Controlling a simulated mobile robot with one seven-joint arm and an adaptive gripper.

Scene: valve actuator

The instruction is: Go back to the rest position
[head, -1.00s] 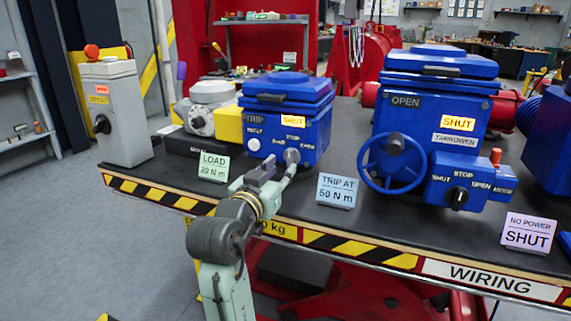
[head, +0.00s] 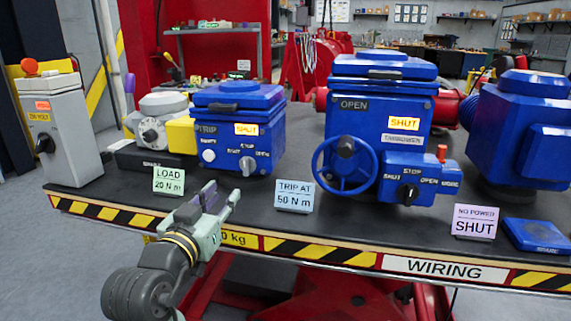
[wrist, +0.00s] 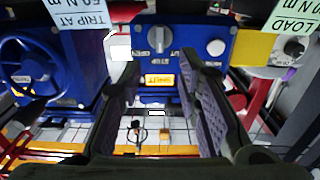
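My gripper (head: 216,200) is in front of the small blue actuator (head: 238,130), over the striped front edge of the bench. Its fingers are apart with nothing between them, and they touch no knob. In the wrist view the open fingers (wrist: 160,105) point toward the blue actuator, which appears upside down with its selector knob (wrist: 160,38) and the lit SHUT display (wrist: 159,80). In the head view this actuator's selector knob (head: 248,165) is clear of the gripper, and its display reads SHUT.
A larger blue actuator (head: 380,130) with a handwheel (head: 345,165) stands right of centre, its display also SHUT. Cards for load (head: 168,181), trip (head: 294,197) and no power (head: 474,222) stand along the front edge. A grey switch box (head: 62,130) stands at left.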

